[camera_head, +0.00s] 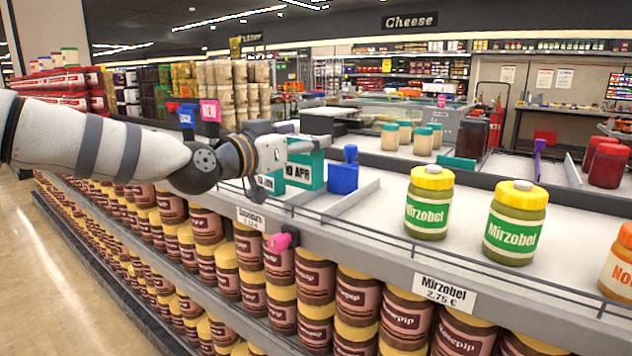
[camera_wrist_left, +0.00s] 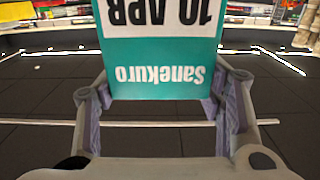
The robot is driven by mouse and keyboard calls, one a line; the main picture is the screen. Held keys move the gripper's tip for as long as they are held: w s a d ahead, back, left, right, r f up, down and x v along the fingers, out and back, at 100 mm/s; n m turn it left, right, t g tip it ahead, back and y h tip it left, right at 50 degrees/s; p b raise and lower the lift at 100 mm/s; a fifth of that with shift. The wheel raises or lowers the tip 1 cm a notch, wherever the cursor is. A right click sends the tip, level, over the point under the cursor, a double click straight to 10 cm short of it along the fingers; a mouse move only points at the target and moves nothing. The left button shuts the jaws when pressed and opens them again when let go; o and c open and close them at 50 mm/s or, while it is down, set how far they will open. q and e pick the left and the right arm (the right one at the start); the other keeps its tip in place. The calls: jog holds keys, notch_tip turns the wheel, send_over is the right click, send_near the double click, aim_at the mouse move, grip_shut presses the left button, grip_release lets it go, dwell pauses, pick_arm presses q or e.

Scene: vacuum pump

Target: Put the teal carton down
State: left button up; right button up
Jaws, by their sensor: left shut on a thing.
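My left gripper (camera_head: 284,143) is over the top shelf board and shut on a teal carton (camera_head: 306,172) with a white panel reading "10 APR". In the left wrist view, the carton (camera_wrist_left: 160,72) reads "Sanekuro" upside down, with the fingers of the left gripper (camera_wrist_left: 160,100) on both sides. Another teal item with a white label (camera_head: 267,182) shows just left of it, partly covered by my wrist. A blue object (camera_head: 344,172) stands right beside the carton. I cannot tell whether the carton's base touches the shelf. My right gripper is not in view.
Two green Mirzobel jars (camera_head: 428,203) with yellow lids stand to the right on the top shelf (camera_head: 385,232). A low wire rail edges the shelf front. Several jars with pale contents (camera_head: 422,140) stand farther back.

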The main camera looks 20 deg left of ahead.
aim_at(310, 170)
pick_arm(q)
jog(key=w+f, duration=0.1)
jog(key=f, duration=0.1)
jog(key=w+f, duration=0.2)
jog(key=shift+d+b, duration=0.15)
jog(key=shift+b, duration=0.2)
jog(key=shift+w+f, duration=0.15)
jog(key=shift+f, duration=1.65)
jog(key=o, duration=1.1)
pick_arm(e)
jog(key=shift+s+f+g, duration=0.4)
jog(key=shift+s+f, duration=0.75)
pick_arm(q)
jog(key=shift+r, duration=0.35)
jog(key=p+v, duration=0.2)
jog(key=v, duration=1)
jog(key=shift+f, duration=0.1)
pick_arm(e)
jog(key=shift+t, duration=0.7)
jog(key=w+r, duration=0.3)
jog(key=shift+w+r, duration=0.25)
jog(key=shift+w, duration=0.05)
